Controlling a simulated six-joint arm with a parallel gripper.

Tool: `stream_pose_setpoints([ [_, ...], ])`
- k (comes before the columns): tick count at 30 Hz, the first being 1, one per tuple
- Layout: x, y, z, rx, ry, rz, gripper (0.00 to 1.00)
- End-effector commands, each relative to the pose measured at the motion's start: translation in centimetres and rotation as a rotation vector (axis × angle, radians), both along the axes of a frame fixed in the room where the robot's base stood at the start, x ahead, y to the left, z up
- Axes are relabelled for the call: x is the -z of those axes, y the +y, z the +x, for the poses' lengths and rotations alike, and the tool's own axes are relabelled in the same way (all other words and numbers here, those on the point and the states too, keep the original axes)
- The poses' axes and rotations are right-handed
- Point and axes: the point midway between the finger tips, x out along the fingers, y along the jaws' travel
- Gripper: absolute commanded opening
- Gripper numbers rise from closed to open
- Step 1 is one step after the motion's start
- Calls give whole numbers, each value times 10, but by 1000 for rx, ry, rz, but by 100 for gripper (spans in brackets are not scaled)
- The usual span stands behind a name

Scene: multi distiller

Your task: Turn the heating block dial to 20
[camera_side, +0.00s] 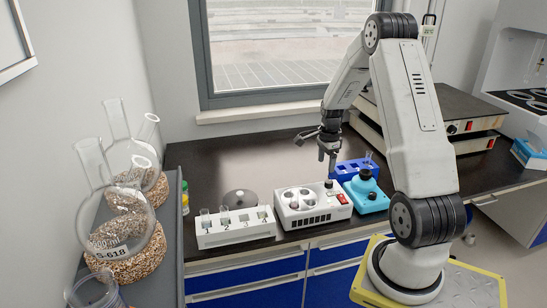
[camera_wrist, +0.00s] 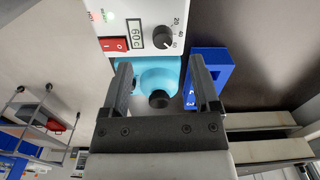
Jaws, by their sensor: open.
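The heating block (camera_side: 313,208) is a white box with round wells on top, on the dark bench. In the wrist view its panel (camera_wrist: 112,18) shows a display reading 60 C and a red switch. Its black dial (camera_wrist: 163,38) sits right of the display, beside the marks 20, 40 and 60; it appears to point near 60. In the side view the dial (camera_side: 328,184) is small. My gripper (camera_side: 327,162) is open and empty, above the bench near the block's back right. In the wrist view the fingers (camera_wrist: 159,72) are apart, with the dial beyond their tips, untouched.
A turquoise device (camera_side: 366,194) with a black top stands right of the block, with a blue rack (camera_side: 350,168) behind it. A white numbered vial rack (camera_side: 234,228) stands left. Glass flasks (camera_side: 120,235) are far left. Bare bench (camera_side: 215,165) lies at the back left.

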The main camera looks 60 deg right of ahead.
Motion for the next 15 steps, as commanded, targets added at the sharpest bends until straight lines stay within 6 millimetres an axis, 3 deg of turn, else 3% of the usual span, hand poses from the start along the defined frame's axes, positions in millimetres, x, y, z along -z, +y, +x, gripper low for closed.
stream_pose_setpoints([
  [4,5,-17,-11,102,5,8,79],
  [15,10,-18,-12,117,7,10,79],
])
